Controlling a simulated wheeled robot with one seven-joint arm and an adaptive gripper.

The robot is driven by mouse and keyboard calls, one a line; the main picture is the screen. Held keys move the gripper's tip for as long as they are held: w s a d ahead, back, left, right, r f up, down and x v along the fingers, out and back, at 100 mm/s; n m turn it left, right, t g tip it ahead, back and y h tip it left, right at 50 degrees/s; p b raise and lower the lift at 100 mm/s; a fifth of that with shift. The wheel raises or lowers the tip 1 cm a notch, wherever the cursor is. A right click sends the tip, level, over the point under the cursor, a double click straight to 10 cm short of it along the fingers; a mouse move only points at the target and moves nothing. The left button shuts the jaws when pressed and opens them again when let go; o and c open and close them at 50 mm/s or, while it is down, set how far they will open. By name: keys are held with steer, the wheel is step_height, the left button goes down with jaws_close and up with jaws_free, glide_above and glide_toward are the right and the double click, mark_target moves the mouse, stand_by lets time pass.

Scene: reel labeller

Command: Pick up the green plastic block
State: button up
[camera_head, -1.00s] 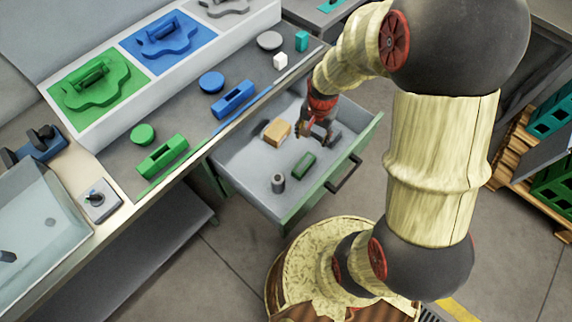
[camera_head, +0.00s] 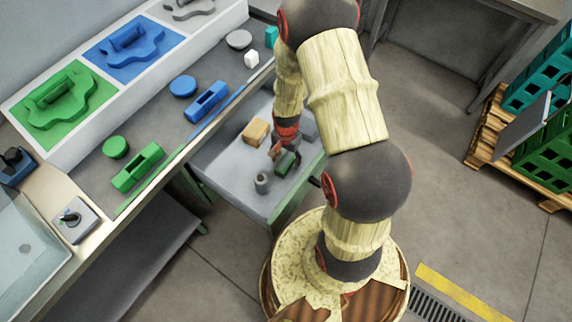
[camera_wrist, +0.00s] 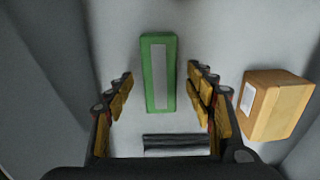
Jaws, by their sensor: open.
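The green plastic block (camera_head: 290,163) lies in the open drawer (camera_head: 229,190). In the wrist view the green block (camera_wrist: 149,80) lies lengthwise away from me, with a grey strip along its top. My gripper (camera_wrist: 162,85) is open, with its fingers apart on the left and right sides of the block's near part in that view. I see gaps between the fingers and the block. In the head view my gripper (camera_head: 280,150) is low over the drawer and partly hides the block.
A tan box (camera_head: 255,132) lies in the drawer, close to my right fingers in the wrist view (camera_wrist: 276,105). A dark bar (camera_wrist: 176,143) lies near the gripper. Another green piece (camera_head: 137,167) is on the counter.

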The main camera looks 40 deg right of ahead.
step_height(320, 180, down, 2)
steer(key=shift+c, duration=0.6)
steer(key=c, duration=1.3)
